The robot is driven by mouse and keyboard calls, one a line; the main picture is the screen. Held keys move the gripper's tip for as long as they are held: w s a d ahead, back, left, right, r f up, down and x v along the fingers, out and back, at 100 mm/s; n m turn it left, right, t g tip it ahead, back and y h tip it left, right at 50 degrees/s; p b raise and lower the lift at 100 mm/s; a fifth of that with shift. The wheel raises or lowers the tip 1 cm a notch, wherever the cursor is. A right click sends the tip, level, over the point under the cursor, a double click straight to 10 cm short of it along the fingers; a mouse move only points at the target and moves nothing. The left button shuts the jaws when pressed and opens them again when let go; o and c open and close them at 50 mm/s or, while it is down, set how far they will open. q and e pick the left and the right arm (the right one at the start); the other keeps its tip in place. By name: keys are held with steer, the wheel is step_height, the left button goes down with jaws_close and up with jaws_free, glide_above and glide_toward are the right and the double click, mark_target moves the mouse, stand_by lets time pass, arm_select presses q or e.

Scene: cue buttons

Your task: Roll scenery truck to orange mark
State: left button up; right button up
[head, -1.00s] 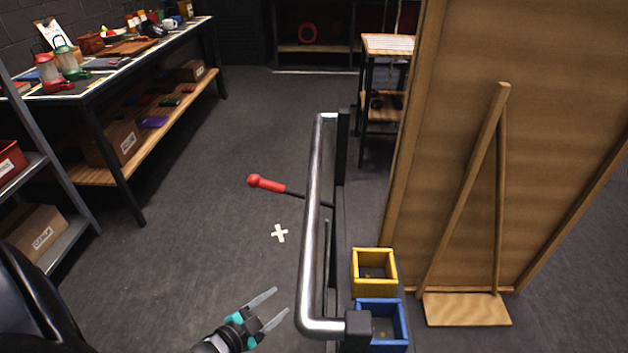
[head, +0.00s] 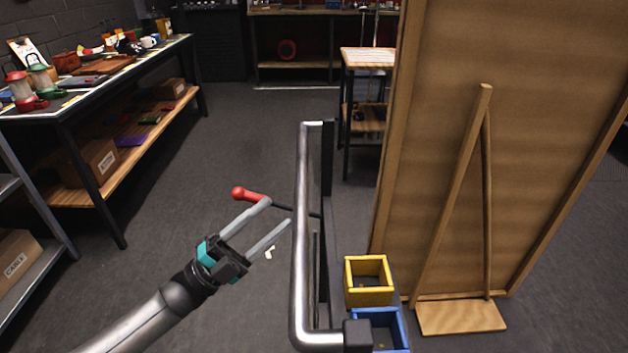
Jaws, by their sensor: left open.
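The scenery truck carries a tall wooden flat (head: 430,130) with a brace, a silver push bar (head: 300,235), and a red-knobbed lever (head: 248,195) that sticks out to the left. My left gripper (head: 279,212) is open and empty. Its fingers point up and right, close to the bar's left side and just below the lever in the picture. I cannot tell whether a finger touches the lever. A pale floor mark (head: 269,253) is partly hidden behind the gripper. No orange mark shows. My right gripper is out of view.
A yellow bin (head: 368,282) and a blue bin (head: 384,330) sit behind the bar. A workbench (head: 60,117) with props stands at the left, a shelf with boxes below it. A small wooden stand (head: 366,60) is beyond the truck. The floor between bench and truck is clear.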

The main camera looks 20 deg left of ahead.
mark_target(307, 188)
arm_select(q)
steer(key=x, duration=1)
steer(key=shift+w+d+r, duration=0.1)
steer(key=shift+w+r, duration=0.05)
jaws_close()
stand_by(1.0)
